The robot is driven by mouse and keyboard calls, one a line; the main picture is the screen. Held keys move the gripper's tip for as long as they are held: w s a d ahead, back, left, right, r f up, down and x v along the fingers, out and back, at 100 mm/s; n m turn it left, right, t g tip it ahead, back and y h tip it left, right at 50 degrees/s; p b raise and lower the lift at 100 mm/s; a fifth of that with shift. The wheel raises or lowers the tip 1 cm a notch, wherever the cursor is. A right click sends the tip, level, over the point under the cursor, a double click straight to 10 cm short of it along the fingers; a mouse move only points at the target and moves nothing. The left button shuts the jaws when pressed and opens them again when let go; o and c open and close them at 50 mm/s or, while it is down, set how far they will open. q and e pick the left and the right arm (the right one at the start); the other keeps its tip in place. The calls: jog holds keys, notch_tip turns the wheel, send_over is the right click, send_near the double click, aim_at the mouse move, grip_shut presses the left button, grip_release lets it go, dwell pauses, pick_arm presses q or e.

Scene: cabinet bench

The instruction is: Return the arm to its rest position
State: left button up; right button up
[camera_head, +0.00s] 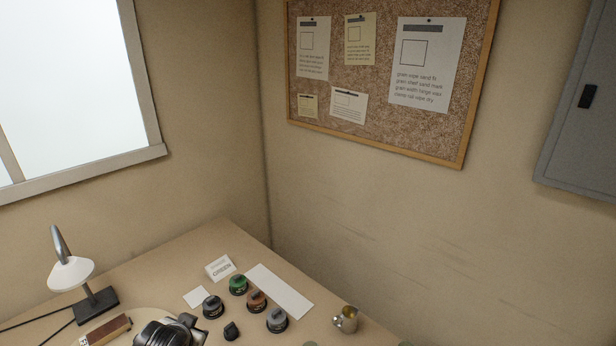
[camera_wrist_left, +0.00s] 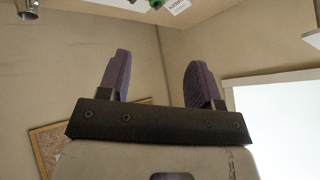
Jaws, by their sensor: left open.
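My left gripper shows in the left wrist view (camera_wrist_left: 157,78), with its two purple-grey fingers spread apart and nothing between them. Walls and the room's corner lie behind the fingers; the bench appears along the top of that view, which looks upside down.
A brown block (camera_head: 105,331) lies near the lamp. The bench's back corner is clear.

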pick_arm(q)
jog(key=s+d+f+t+h, duration=0.1)
jog(key=s+d, duration=0.1)
jog(key=s, duration=0.7)
jog(key=s+d+f, duration=0.1)
jog(key=s+d, duration=0.1)
jog(key=s, duration=0.6)
jog(key=s+d+f+n+g, duration=0.1)
jog(key=s+f+g, duration=0.2)
jog(key=s+f, duration=0.55)
jog(key=s+f+g, duration=0.2)
jog(key=s+f, duration=0.3)
jog(key=s, duration=0.7)
notch_tip(320, 180, up, 23)
jog(key=p, duration=2.3)
jog(key=shift+s+f+h, duration=0.2)
jog(key=shift+h, duration=0.2)
jog(key=shift+d, duration=0.1)
